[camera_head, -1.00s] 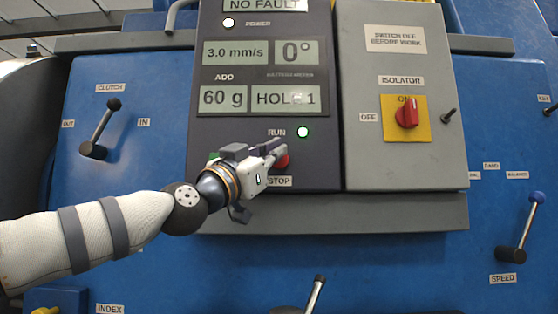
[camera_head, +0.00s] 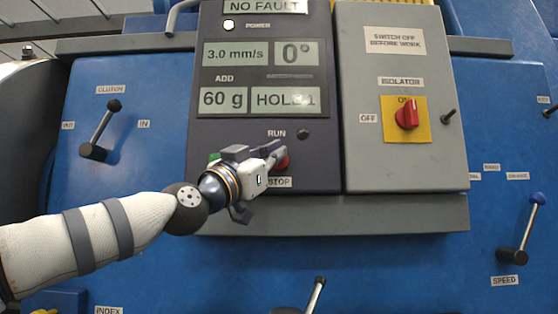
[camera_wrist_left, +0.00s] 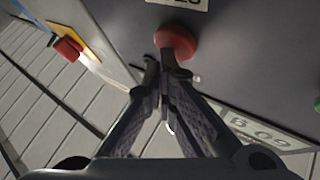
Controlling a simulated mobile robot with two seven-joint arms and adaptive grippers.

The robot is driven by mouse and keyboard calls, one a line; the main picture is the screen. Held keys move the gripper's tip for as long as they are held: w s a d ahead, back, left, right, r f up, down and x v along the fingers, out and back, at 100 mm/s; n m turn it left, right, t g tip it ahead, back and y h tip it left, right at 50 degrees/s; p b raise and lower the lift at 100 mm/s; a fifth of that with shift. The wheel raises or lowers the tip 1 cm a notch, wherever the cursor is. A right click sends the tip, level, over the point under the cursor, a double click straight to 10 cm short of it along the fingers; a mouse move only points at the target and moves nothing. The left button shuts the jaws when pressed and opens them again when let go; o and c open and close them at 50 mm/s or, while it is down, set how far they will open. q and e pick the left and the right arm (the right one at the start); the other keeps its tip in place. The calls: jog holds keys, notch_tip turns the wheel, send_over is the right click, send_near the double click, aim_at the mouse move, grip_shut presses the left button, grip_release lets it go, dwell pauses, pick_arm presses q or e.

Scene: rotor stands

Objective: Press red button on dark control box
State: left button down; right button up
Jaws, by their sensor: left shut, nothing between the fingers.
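The dark control box (camera_head: 235,135) is upright in the head view, with displays reading NO FAULT, 3.0 mm/s, 0°, 60 g and HOLE 1. The red button (camera_head: 283,162) is above the STOP label, partly hidden by my left gripper (camera_head: 275,152). The left wrist view shows the red button (camera_wrist_left: 176,42) as a round mushroom head, with my shut, empty left gripper (camera_wrist_left: 168,66) at its edge. The fingertips look to be touching it or very near; I cannot tell which. The RUN lamp (camera_head: 303,134) is dark. My right gripper is not in view.
A green button (camera_head: 214,158) is left of my gripper, partly hidden. A grey isolator box (camera_head: 400,155) with a red switch (camera_head: 407,114) stands to the right. Levers stick out nearby: the clutch lever (camera_head: 103,130), the speed lever (camera_head: 525,225) and one at bottom centre (camera_head: 316,294).

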pick_arm(q)
jog(key=shift+s+p, duration=0.35)
jog(key=shift+s, duration=0.4)
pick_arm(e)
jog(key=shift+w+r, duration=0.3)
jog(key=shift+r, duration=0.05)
pick_arm(q)
jog(key=s+p, duration=0.2)
jog(key=s, duration=0.3)
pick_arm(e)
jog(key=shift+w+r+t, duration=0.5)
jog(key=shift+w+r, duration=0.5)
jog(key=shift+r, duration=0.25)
pick_arm(q)
jog(key=shift+f, duration=0.1)
